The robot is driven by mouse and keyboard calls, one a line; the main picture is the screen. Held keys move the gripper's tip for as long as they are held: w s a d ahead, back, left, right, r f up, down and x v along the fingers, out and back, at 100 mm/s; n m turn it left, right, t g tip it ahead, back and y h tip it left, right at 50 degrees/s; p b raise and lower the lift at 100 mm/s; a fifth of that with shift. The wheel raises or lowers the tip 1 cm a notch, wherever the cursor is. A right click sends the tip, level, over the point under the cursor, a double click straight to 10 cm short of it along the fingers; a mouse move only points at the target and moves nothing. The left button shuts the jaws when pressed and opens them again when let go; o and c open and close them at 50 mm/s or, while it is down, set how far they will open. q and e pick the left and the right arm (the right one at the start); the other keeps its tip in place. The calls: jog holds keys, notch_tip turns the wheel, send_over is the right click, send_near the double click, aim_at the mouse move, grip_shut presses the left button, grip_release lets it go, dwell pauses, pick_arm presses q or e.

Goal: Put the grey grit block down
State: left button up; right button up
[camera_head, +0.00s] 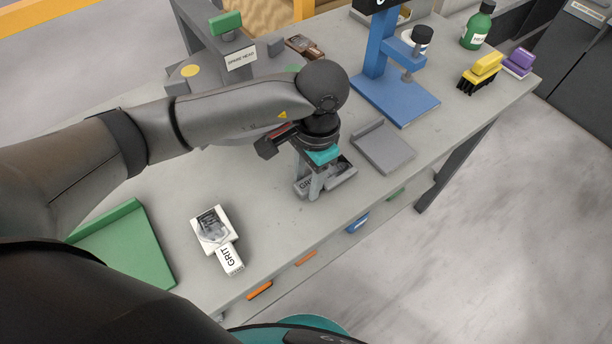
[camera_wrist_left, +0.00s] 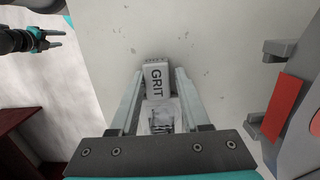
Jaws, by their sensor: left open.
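The grey grit block (camera_head: 345,175) lies on the light slab-topped bench, left of a grey L-shaped tray (camera_head: 385,150). Its GRIT label shows in the left wrist view (camera_wrist_left: 157,80). My left gripper (camera_head: 316,186) is over the block, pointing down. In the left wrist view its open fingers (camera_wrist_left: 160,95) stand on both sides of the block, with small gaps; part of the block is hidden in the head view. My right gripper (camera_wrist_left: 54,39) shows small at the top left of the wrist view, its fingers apart and empty.
A white GRIT-labelled piece (camera_head: 213,232) and a green tray (camera_head: 130,250) lie at left. A blue stand (camera_head: 395,95) rises behind the grey tray. Bench front edge is close.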

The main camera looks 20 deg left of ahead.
pick_arm(q)
notch_tip(320, 180, up, 12)
jog(key=d+p, duration=0.1)
jog(key=shift+w, duration=0.35)
